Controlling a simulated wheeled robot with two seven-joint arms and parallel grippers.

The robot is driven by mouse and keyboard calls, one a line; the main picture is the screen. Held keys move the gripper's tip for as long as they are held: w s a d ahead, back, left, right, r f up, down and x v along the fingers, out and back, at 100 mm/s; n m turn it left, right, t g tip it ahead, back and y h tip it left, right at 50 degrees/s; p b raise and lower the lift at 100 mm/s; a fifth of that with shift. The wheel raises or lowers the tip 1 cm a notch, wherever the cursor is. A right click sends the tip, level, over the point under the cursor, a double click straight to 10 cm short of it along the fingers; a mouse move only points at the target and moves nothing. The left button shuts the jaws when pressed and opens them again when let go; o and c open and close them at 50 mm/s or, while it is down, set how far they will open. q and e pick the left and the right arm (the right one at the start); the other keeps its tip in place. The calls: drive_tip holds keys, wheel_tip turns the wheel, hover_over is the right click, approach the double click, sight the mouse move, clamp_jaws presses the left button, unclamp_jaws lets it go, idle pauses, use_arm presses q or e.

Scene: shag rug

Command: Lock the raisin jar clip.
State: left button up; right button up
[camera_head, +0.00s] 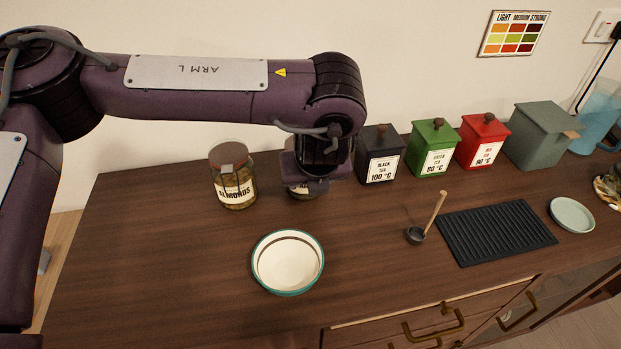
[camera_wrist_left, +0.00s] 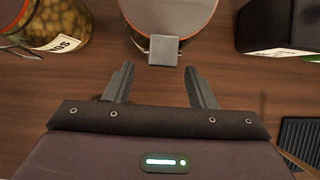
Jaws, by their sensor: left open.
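In the head view a jar (camera_head: 299,190) stands behind and under my left gripper (camera_head: 313,190), which hides most of it and its label, so I cannot read it as the raisin jar. In the left wrist view the same jar's round reddish-brown lid (camera_wrist_left: 172,12) shows at the top, with a grey clip (camera_wrist_left: 166,51) at its near edge. I cannot tell whether the clip is locked. My left gripper (camera_wrist_left: 160,84) is open and empty, its two fingers pointing toward the clip, with a gap between. My right gripper is not in view.
A jar labelled almonds (camera_head: 233,178) stands left of the gripper. A black tea box (camera_head: 380,156) stands close on the right, then green and red boxes. A white bowl (camera_head: 288,262) sits in front. The counter's left part is clear.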

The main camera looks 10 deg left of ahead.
use_arm(q)
drive_tip(key=v, duration=0.7)
drive_tip(key=shift+f, duration=0.1)
